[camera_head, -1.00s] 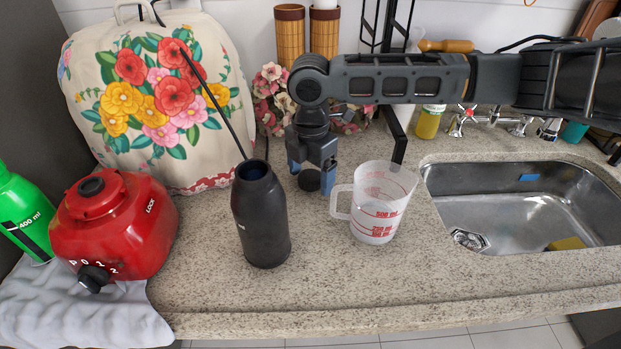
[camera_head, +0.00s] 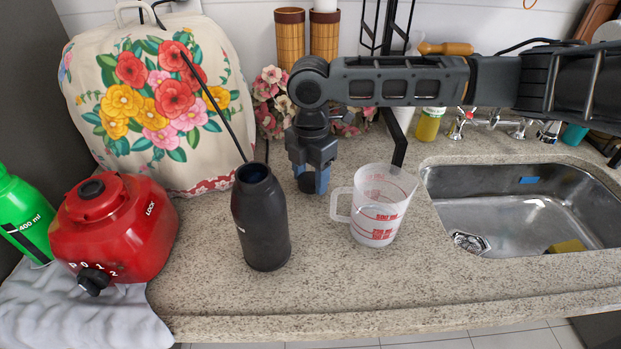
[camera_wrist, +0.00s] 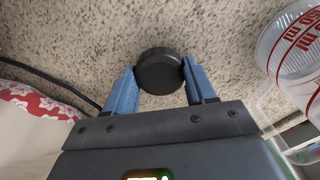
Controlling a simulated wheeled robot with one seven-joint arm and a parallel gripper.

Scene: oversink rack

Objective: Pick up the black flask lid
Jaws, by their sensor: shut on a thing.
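The black flask lid (camera_wrist: 160,72) is a small round dark cap. In the wrist view it sits between the two blue fingertips of my gripper (camera_wrist: 160,80), with a finger against each side. In the head view my gripper (camera_head: 310,178) points down over the counter, between the black flask and the measuring jug, and the lid (camera_head: 308,184) shows partly behind a finger. I cannot tell whether the lid touches the counter. The black flask (camera_head: 262,222) stands upright and open-topped to the left.
A clear measuring jug (camera_head: 377,208) stands close to the right of my gripper. A flowered cover (camera_head: 150,95) and a red appliance base (camera_head: 115,225) are at left, beside a green bottle (camera_head: 25,215). The sink (camera_head: 520,205) is at right. The front counter is clear.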

